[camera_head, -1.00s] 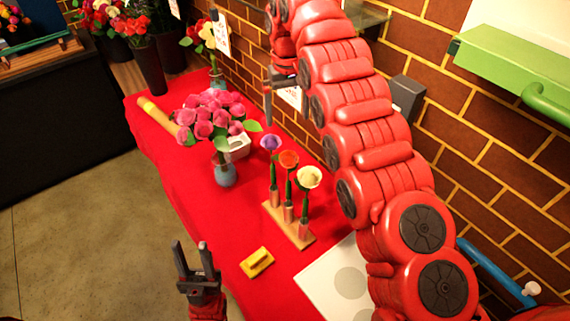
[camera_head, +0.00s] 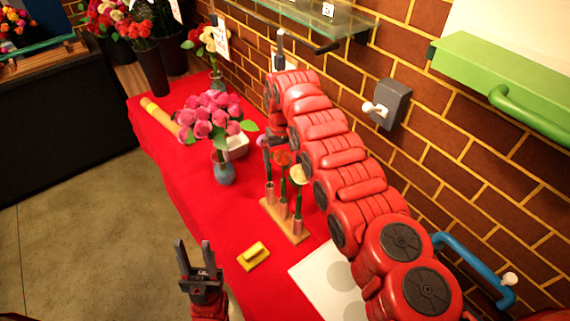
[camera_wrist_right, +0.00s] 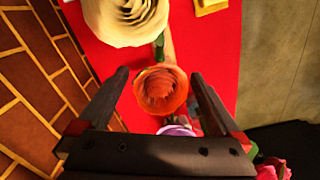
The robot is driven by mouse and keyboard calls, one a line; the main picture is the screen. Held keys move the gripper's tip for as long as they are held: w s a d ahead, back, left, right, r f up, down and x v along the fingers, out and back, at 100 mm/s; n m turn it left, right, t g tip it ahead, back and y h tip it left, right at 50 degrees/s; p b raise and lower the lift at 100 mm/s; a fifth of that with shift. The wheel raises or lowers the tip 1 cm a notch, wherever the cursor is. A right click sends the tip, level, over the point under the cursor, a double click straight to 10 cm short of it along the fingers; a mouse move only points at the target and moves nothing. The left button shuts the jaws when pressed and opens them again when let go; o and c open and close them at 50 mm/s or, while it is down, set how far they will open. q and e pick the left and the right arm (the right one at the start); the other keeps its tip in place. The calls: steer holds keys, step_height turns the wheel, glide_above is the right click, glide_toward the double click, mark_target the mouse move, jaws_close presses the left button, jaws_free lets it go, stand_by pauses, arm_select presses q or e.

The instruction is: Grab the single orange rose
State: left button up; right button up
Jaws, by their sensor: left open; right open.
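The orange rose (camera_head: 283,158) stands in the middle of a wooden stand (camera_head: 285,217) on the red table. In the right wrist view the orange rose (camera_wrist_right: 161,90) is between the two open fingers of my right gripper (camera_wrist_right: 158,98), seen from above. I cannot tell whether the fingers touch it. In the head view my right gripper (camera_head: 268,141) is down at the flowers, partly hiding the purple one. The cream rose (camera_head: 299,175) stands on the near side of the orange rose and also shows in the right wrist view (camera_wrist_right: 125,15). My left gripper (camera_head: 197,262) is open and empty at the table's front edge.
A yellow block (camera_head: 253,256) and a white board (camera_head: 328,283) lie nearer. The brick wall (camera_head: 455,150) bounds the right side.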

steer(key=shift+s+d+f, duration=0.1)
steer(key=shift+d+f, duration=0.05)
steer(key=shift+f, duration=0.45)
steer(key=shift+w+f, duration=0.15)
steer(key=shift+w, duration=0.15)
steer(key=shift+c, duration=0.4)
steer(key=shift+s, duration=0.15)
steer(key=c, duration=1.2)
steer(key=shift+c, duration=0.2)
